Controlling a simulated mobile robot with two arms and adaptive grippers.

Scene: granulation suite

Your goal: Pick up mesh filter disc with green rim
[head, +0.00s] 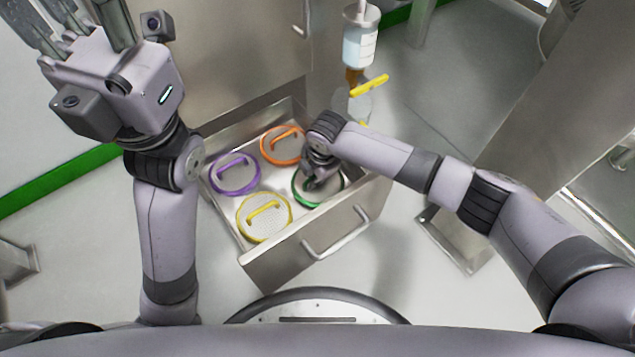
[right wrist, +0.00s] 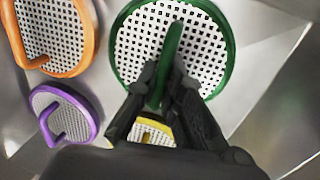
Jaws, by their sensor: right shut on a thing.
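The mesh filter disc with green rim (head: 337,185) lies in the open steel drawer, at its right side. It fills the middle of the right wrist view (right wrist: 207,58), with a white perforated mesh and a green handle bar across it. My right gripper (head: 318,184) reaches down over this disc and covers part of it. In the right wrist view its fingers (right wrist: 168,88) are closed on the green handle. I cannot tell whether the disc is off the drawer floor. My left gripper (head: 50,22) is raised at the upper left, away from the drawer, its fingers partly cut off by the frame.
The drawer (head: 290,257) also holds an orange-rimmed disc (head: 283,146), a purple-rimmed disc (head: 235,174) and a yellow-rimmed disc (head: 264,217), all close by. The drawer walls stand near my right gripper. A bottle with a white label (head: 360,48) is behind the drawer.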

